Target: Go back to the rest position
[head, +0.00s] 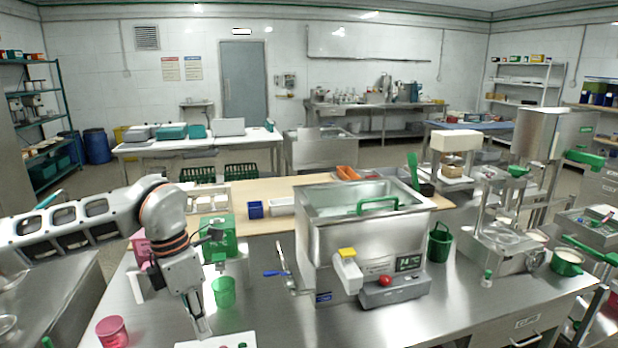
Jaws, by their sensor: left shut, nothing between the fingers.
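My left arm comes in from the left and bends down at the elbow. My left gripper (203,332) points down over the front left of the steel bench, shut and empty. Its tips are just beside a white board (222,341) at the bottom edge. A green cup (223,291) stands just right of the gripper, below a green device (217,237). My right gripper is not in view.
A steel tank (330,245) with a green handle and control box stands mid-bench. A pink-red jar (112,331) is at the front left. A green bucket (440,242) and a steel mill (500,225) stand to the right. Bench (460,310) is clear at the front right.

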